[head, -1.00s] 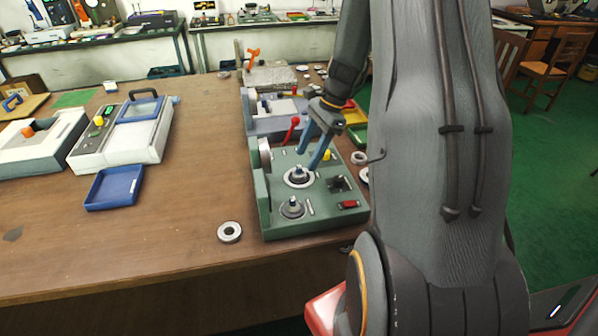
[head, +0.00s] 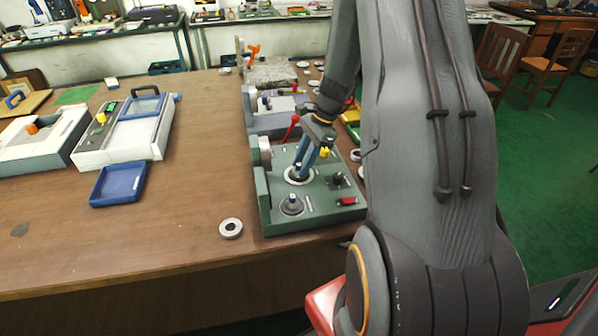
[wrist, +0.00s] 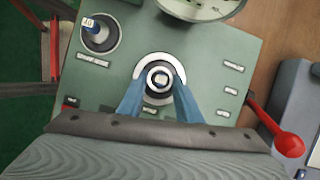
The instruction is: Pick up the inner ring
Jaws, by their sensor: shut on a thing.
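My gripper (head: 300,172) is over the green fixture (head: 325,213), its blue fingers pointing down at the station with a pale round seat (head: 291,181). In the wrist view the fingertips (wrist: 159,88) are closed on a dark ring (wrist: 150,79) from its two sides. The ring sits around a small post (wrist: 161,79) with a white top, inside the pale seat (wrist: 160,58). The ring is still within the seat. In the head view the fingers partly hide the ring.
A second post station (head: 292,205) is on the fixture's near side. A red-knobbed lever (wrist: 289,145) stands beside the fixture. A loose metal ring (head: 230,227) lies on the table to the left. A blue tray (head: 118,184) is farther left, with bare wood between.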

